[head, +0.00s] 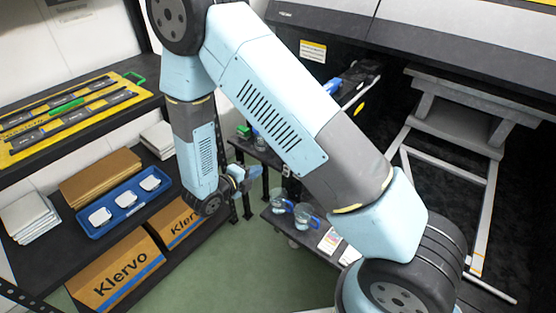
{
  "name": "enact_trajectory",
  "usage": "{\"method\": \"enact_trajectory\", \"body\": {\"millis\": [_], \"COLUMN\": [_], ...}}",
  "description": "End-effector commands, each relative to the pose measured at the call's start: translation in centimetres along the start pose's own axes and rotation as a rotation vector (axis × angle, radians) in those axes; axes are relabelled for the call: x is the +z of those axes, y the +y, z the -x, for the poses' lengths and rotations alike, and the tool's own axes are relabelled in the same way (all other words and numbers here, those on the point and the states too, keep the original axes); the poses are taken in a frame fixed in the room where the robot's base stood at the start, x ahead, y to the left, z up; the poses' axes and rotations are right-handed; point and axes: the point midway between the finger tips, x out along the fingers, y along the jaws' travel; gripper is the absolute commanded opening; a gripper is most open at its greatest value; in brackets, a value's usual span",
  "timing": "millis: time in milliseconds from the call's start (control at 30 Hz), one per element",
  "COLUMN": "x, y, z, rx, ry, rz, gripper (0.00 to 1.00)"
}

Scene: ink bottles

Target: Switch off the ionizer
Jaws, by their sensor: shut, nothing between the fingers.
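I cannot pick out the ionizer or its switch for certain in the head view. My arm fills the middle of the view and hides part of the area behind it. My gripper (256,173) is small and partly unclear at the end of the arm, above the floor between the left shelf and the low black cart. It is shut and empty, and touches nothing that I can make out.
A left shelf (150,165) holds a yellow tray (140,90), a blue tray (85,221) with white pieces, and Klervo cartons (118,272). Clear jugs (303,216) stand on the low cart (275,228). A large machine (470,50) stands right. Green floor (250,265) is free.

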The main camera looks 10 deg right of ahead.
Motion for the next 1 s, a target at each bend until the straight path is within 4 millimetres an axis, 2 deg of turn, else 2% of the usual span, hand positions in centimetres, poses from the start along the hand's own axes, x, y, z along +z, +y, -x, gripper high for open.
{"method": "enact_trajectory", "body": {"millis": [167, 700, 1000], "x": [-0.1, -0.2, -0.2], "y": [-0.1, -0.1, -0.1], "z": [-1.2, -10.3, -13.6], "rx": [-0.001, -0.001, 0.000], "ry": [0.006, 0.007, 0.005], "rz": [-0.002, -0.002, -0.002], "gripper": [0.00, 0.00, 0.00]}}
